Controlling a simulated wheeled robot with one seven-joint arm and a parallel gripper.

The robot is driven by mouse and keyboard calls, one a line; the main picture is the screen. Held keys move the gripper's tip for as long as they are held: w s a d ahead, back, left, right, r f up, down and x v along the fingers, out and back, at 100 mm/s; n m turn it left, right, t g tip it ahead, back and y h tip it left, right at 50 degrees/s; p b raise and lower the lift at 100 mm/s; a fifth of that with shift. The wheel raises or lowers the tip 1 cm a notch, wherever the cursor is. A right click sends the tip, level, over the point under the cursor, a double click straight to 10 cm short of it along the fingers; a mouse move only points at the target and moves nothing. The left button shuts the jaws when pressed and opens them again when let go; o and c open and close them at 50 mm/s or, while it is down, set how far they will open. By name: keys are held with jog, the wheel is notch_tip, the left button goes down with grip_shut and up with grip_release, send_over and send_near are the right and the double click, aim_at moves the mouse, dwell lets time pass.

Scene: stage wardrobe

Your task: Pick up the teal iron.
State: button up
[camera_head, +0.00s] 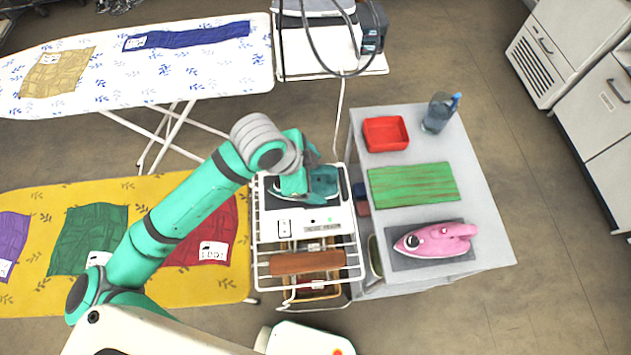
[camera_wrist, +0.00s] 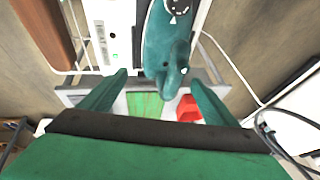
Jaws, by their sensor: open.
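The teal iron (camera_head: 325,183) sits on a dark pad on top of a white wire rack unit (camera_head: 267,225) in the middle of the head view. My gripper (camera_head: 308,168) is right at the iron and covers part of it. In the wrist view the iron (camera_wrist: 160,38) shows its handle and a dark dial. My gripper (camera_wrist: 157,95) is open there, one finger on each side, with the iron's rounded end in line with the gap. I cannot tell whether either finger touches it.
A grey table (camera_head: 488,205) to the right holds a pink iron (camera_head: 437,239), a green board (camera_head: 413,185), a red tray (camera_head: 386,134) and a jug (camera_head: 438,112). A brown bar (camera_head: 307,263) crosses the rack's front. Ironing boards with cloths lie left. Cables hang behind.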

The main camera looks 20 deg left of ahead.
aim_at(327, 180)
jog(key=shift+d+x, duration=0.1)
jog(key=shift+x, duration=1.25)
jog(key=shift+d+x, duration=0.15)
jog(key=shift+x, duration=1.2)
jog(key=shift+w+r, duration=0.15)
jog(key=shift+w, duration=0.05)
jog(key=c, duration=1.3)
jog(key=shift+c, duration=0.2)
jog(key=shift+r, duration=0.1)
